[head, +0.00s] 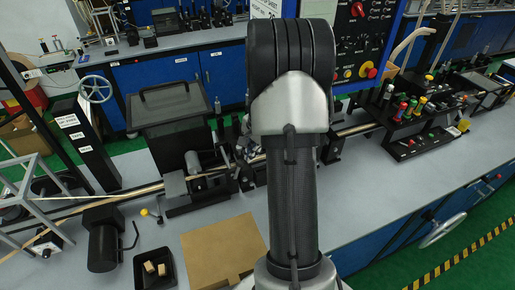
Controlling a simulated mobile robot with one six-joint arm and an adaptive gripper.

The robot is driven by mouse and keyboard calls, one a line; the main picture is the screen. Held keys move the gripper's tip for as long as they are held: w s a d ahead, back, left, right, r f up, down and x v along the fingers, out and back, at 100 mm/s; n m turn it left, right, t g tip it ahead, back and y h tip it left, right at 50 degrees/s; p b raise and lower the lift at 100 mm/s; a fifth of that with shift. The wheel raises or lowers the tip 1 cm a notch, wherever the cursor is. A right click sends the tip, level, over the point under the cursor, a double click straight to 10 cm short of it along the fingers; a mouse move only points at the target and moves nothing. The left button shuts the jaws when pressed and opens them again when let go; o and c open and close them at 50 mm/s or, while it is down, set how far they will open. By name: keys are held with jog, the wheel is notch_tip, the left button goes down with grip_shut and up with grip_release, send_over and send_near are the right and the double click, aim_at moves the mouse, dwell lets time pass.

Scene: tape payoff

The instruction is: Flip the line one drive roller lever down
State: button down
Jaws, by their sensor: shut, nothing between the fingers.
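My own arm stands upright in the middle of the head view and covers part of the bench line. My gripper cannot be made out. A small lever with a yellow knob (146,212) stands on the bench at the left, beside a black motor-like cylinder (103,240). A bent dark handle (130,237) rises next to that cylinder. A roller unit (190,190) sits on the tape line to the right of them. No readable label marks any of these as the line one drive roller lever, so I cannot tell which one it is.
A brown board (222,252) and a black tray (154,270) with small blocks lie at the front. A black box (170,115) stands behind the line. Coloured-knob levers (408,108) stand at the right. The grey bench (400,200) is clear right of my arm.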

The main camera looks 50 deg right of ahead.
jog(key=shift+a+r, duration=0.3)
jog(key=shift+a, duration=0.6)
jog(key=shift+r, duration=0.1)
jog(key=a+p, duration=0.1)
jog(key=w+a+r+p, duration=0.1)
jog(key=w+a+p, duration=0.1)
jog(key=a, duration=0.1)
jog(key=shift+r, duration=0.15)
notch_tip(320, 180, up, 12)
jog(key=s, duration=0.2)
jog(key=shift+d, duration=0.35)
